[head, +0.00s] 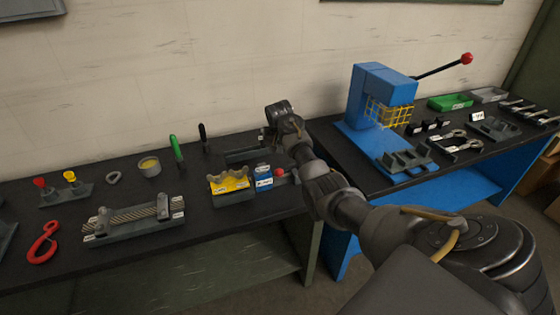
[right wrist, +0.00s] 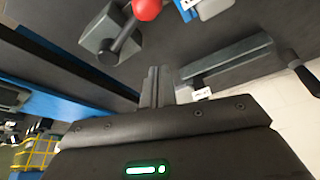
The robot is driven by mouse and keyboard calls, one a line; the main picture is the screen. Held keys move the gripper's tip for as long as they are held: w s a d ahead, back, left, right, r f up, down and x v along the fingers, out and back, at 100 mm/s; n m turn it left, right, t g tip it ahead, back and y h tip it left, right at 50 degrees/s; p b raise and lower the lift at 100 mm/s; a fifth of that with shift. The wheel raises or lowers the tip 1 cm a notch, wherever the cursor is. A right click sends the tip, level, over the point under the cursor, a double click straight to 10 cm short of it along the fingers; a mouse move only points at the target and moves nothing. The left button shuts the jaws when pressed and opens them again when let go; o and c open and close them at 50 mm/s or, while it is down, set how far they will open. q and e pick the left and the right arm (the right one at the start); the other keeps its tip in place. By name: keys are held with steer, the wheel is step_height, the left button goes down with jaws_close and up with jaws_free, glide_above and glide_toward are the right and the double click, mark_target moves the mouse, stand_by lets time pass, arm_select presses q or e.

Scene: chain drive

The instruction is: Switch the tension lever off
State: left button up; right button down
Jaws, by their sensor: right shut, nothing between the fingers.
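A short lever with a red ball knob (head: 280,173) sits at the right end of the dark bench, beside a small blue block. In the right wrist view, the red knob (right wrist: 147,8) is at the top edge, on a dark rod leaning out of a grey block (right wrist: 108,42). My right gripper (head: 281,115) is above the back right part of the bench, behind the red knob and apart from it. Its fingers (right wrist: 157,80) are shut and empty. The arm hides part of the bench end. My left gripper is out of view.
A yellow cradle (head: 229,183) and a blue block (head: 264,181) stand close to the knob. A grey bracket (head: 245,154) lies behind them. Green (head: 176,148) and black (head: 203,135) handles stand upright further left. A blue press (head: 372,100) with its own red-knobbed lever stands on the right table.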

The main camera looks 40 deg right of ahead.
steer(key=f+p, duration=0.1)
steer(key=s+a+f+p, duration=0.1)
steer(key=f, duration=0.1)
steer(key=f+p, duration=0.2)
steer(key=shift+s+a+f, duration=0.2)
steer(key=shift+s+a, duration=0.05)
steer(key=shift+s, duration=0.1)
